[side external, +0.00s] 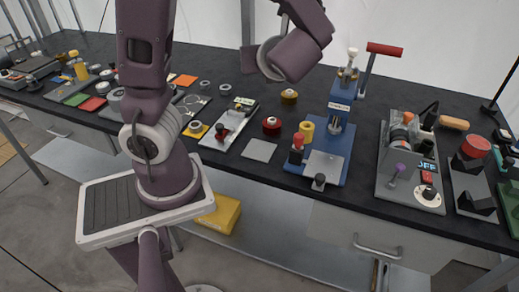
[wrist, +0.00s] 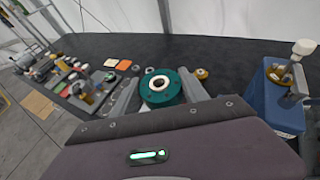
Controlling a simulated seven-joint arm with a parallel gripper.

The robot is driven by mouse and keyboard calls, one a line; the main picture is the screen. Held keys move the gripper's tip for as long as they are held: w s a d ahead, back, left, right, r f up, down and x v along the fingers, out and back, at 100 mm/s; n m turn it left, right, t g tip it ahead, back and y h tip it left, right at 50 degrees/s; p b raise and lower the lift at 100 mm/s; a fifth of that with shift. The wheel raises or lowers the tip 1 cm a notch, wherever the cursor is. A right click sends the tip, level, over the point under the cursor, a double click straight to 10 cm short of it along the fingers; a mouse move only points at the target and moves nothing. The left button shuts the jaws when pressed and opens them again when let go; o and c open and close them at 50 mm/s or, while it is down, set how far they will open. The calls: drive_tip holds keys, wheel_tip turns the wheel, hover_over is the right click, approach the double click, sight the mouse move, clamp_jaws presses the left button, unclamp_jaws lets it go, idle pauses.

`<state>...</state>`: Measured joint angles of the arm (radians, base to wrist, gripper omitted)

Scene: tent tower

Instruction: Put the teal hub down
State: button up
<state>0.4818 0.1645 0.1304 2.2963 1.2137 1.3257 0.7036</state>
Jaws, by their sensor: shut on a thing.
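The teal hub (wrist: 161,92) is a round teal piece with a pale ring around a dark centre hole. It shows in the wrist view between the two grey fingers of my gripper (wrist: 160,94). The fingers are shut on its sides. The hub's underside and its height above the table are hidden. I cannot make out the hub or my fingertips in the side external view.
A blue press (side external: 330,135) with a red handle stands on the black table (side external: 225,75), also at right in the wrist view (wrist: 275,95). A grey machine (side external: 410,165) is right of it. Small parts and trays crowd the front and left; the table's back is clearer.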

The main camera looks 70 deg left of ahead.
sight(260, 150)
drive_tip(key=f, duration=2.4)
drive_tip(key=shift+s+a+f, duration=0.2)
drive_tip(key=shift+s+f, duration=0.05)
drive_tip(key=shift+f, duration=0.1)
drive_tip(key=o, duration=1.5)
drive_tip(key=shift+f, duration=0.15)
